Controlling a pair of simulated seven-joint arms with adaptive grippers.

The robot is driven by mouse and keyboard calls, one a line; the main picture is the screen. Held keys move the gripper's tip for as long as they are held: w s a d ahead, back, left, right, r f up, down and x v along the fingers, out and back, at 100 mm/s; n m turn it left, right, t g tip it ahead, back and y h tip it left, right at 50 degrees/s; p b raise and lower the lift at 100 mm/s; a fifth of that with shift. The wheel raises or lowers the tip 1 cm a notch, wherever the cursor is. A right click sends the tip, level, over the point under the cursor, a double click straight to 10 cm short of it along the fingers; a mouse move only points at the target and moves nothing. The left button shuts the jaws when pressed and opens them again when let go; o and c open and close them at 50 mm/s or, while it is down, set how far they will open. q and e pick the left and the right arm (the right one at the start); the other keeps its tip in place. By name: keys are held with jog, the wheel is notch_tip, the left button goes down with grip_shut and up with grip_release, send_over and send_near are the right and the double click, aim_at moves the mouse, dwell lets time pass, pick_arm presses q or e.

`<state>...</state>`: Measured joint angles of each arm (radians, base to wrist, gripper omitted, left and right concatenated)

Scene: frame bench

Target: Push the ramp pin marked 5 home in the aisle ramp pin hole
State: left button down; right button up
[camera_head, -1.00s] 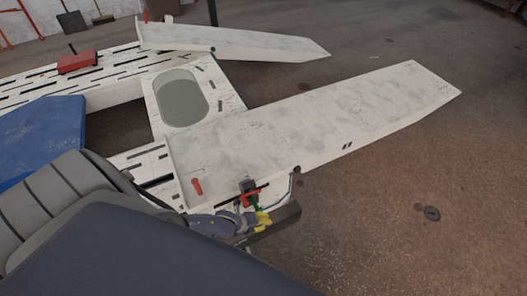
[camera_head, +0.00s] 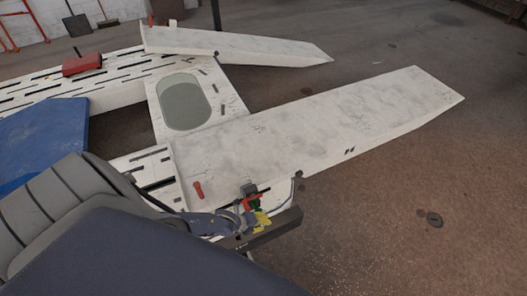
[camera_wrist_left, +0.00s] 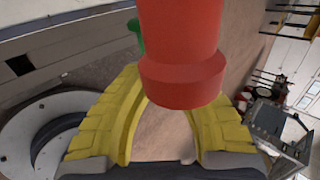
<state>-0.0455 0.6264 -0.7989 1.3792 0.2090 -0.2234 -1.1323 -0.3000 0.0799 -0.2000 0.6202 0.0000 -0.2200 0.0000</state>
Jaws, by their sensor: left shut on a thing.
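My left gripper (camera_head: 260,215), with yellow fingers, is at the near corner of the near white ramp (camera_head: 310,125). It is shut on a red pin (camera_head: 252,203), beside a dark block (camera_head: 249,190) at the ramp's edge. In the left wrist view, the pin's thick red head (camera_wrist_left: 182,50) fills the top middle, above the yellow fingers (camera_wrist_left: 165,115). A small green part (camera_wrist_left: 136,32) shows behind it. No number is readable on the pin. The pin hole and the pin's lower end are hidden. My right gripper is not in view.
Another red pin-like piece (camera_head: 198,190) stands on the ramp, left of my gripper. A second white ramp (camera_head: 240,43) lies farther back. A blue panel (camera_head: 45,128) and a grey padded seat (camera_head: 75,205) are on the left. The floor to the right is mostly clear.

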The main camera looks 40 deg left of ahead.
pick_arm(q)
jog(key=shift+w+a, duration=0.5)
jog(key=shift+a, duration=0.3)
jog(key=shift+w+a, duration=0.45)
jog(key=shift+a, duration=0.35)
jog(key=c, duration=1.1)
grip_release()
jog(key=shift+a, duration=0.1)
jog(key=v, duration=1.2)
jog(key=shift+s, duration=0.1)
